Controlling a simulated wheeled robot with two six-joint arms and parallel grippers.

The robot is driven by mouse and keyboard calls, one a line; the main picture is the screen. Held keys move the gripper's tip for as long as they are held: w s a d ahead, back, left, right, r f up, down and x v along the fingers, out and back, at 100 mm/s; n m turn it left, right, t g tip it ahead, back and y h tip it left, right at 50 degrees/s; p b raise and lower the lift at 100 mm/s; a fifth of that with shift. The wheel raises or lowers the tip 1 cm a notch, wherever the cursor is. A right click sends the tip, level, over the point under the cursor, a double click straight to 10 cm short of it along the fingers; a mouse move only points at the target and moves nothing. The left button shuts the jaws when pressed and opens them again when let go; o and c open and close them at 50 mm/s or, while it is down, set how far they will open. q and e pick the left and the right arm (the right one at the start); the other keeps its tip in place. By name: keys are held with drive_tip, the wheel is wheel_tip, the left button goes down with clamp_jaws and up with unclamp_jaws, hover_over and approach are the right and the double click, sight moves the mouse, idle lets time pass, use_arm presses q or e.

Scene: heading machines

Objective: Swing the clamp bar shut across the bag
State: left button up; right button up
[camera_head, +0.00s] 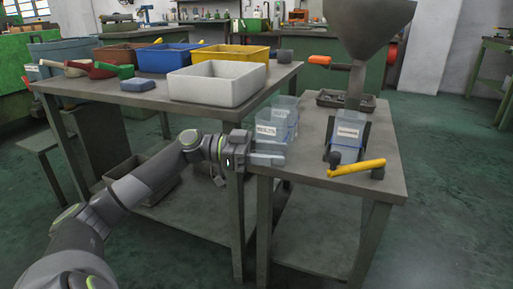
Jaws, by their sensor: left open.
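The clamp bar (352,168) is yellow and lies near the front edge of the small table, with a dark round part at its right end. The bag (347,141) is translucent blue with a white label and stands upright below the hopper, between dark uprights. The bar is in front of the bag; I cannot tell whether they touch. My left gripper (270,153) is open at the small table's left edge, left of the bag and bar and apart from both. No thing shows clearly between its fingers. My right gripper is out of view.
Labelled translucent bags (272,128) stand just behind my left gripper. A grey hopper (366,30) with an orange handle (318,61) rises above the bag. A dark tray (338,99) sits behind it. A white bin (216,85) stands on the larger table. The small table's front left is bare.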

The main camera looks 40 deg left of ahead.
use_arm(q)
drive_tip(key=shift+p+v, duration=0.4)
drive_tip(key=shift+v, duration=1.5)
